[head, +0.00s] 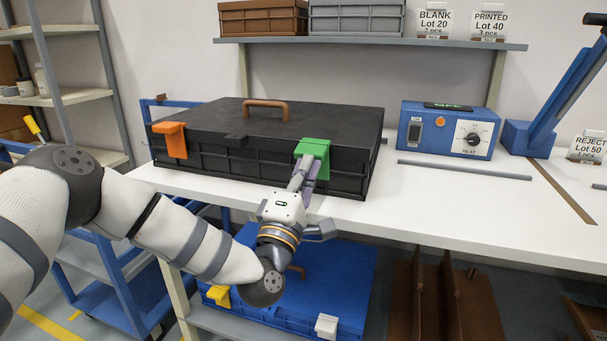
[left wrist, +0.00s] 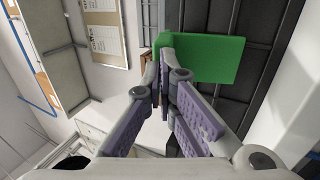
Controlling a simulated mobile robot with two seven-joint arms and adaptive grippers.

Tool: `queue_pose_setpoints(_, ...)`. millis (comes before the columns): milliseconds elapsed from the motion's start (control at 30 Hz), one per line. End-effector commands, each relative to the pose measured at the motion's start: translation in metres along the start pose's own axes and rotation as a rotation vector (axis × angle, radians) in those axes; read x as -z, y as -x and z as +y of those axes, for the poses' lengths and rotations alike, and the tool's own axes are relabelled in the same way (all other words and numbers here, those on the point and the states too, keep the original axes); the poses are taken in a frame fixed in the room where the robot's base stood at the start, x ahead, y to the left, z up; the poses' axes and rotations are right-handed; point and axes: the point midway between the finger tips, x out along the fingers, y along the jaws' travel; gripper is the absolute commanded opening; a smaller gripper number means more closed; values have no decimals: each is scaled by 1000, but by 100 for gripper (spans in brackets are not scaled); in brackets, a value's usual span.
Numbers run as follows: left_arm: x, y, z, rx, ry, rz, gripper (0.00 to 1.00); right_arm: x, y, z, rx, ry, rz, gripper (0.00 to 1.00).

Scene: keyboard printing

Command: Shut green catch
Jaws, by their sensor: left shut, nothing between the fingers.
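The green catch (head: 313,155) is on the front right of a closed black case (head: 230,162) on the white table. In the left wrist view the green catch (left wrist: 205,57) lies just beyond my fingertips. My left gripper (head: 303,180) is shut and empty, its tips at or very near the lower part of the catch; I cannot tell if they touch. It also shows in the left wrist view (left wrist: 168,75). The orange catch (head: 171,139) is on the case's front left, and a brown handle (head: 266,106) is on its lid. My right gripper is not in view.
A blue heat control box (head: 447,130) and a blue lever press (head: 540,125) stand right of the case. A grey bar (head: 464,170) lies on the white table (head: 420,205). A blue case (head: 345,275) with a yellow and a white catch sits below. A shelf (head: 470,44) hangs above.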

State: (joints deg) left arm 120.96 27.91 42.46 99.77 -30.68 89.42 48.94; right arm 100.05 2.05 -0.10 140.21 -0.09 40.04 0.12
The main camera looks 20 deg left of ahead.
Motion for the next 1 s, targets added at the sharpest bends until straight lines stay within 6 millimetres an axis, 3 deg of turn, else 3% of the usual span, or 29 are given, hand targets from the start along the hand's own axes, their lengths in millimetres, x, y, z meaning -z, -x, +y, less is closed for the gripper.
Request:
queue_pose_setpoints(400,0,-21,10,0,0,0,0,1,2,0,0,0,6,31)
queue_pose_setpoints(1000,0,-25,11,0,0,0,0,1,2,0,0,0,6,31)
